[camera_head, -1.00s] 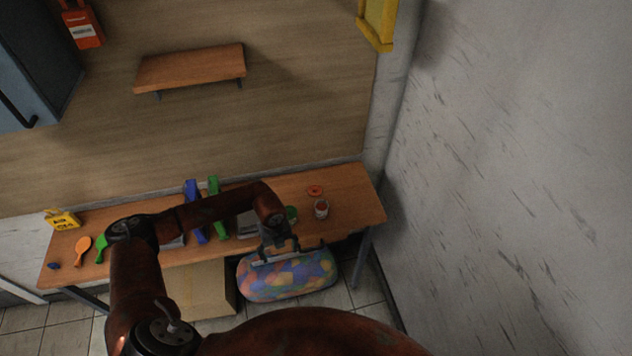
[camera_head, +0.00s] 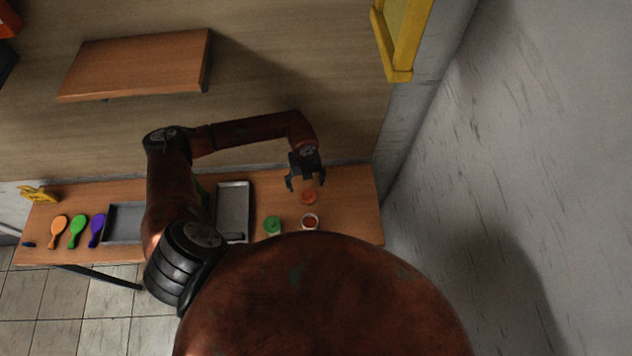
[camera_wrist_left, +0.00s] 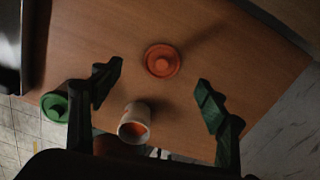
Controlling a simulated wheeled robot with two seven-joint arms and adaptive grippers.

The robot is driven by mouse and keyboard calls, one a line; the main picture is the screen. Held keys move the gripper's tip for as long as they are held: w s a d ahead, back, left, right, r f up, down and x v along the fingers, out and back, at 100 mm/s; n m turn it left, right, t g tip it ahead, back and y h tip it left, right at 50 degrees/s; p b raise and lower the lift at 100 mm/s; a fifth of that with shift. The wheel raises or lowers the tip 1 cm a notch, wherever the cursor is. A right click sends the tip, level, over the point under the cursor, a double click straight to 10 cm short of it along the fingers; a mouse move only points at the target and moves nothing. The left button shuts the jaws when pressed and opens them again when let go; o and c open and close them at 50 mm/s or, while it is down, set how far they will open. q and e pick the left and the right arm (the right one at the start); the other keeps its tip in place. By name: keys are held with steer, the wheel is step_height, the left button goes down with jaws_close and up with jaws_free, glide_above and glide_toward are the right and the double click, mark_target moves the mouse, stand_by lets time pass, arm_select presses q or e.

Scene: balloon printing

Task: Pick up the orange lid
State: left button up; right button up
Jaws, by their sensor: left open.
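The orange lid (camera_head: 308,197) lies flat on the wooden table, toward its right end. In the left wrist view the orange lid (camera_wrist_left: 162,61) is a round disc with a raised knob, a little beyond the fingertips and between their lines. My left gripper (camera_head: 305,184) is open and empty above the table, close to the lid in the head view. Its two fingers (camera_wrist_left: 158,76) are spread wide in the wrist view. I cannot tell the exact height above the lid. My right gripper is not in view.
A white jar with orange contents (camera_head: 309,222) stands near the lid, open at the top. A green-lidded jar (camera_head: 272,225) is left of it. A grey tray (camera_head: 233,207) and several coloured paddles (camera_head: 78,230) lie further left. A wall shelf (camera_head: 140,65) is above.

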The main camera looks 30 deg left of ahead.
mark_target(308, 194)
arm_select(q)
steer(key=shift+f, duration=0.45)
steer(key=shift+s+f, duration=0.15)
steer(key=shift+f, duration=0.2)
steer(key=shift+s+d+f+p, duration=0.1)
steer(key=shift+d+f+p, duration=0.05)
steer(key=shift+f+p, duration=0.55)
steer(key=f, duration=0.2)
steer(key=f+p, duration=0.1)
steer(key=shift+w+d+f, duration=0.25)
steer(key=shift+w+f, duration=0.05)
steer(key=shift+f, duration=0.1)
steer(key=shift+s+f, duration=0.15)
steer(key=shift+f, duration=0.15)
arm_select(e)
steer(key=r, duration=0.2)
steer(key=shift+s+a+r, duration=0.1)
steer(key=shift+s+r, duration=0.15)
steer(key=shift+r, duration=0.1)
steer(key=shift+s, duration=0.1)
arm_select(q)
steer(key=c, duration=0.8)
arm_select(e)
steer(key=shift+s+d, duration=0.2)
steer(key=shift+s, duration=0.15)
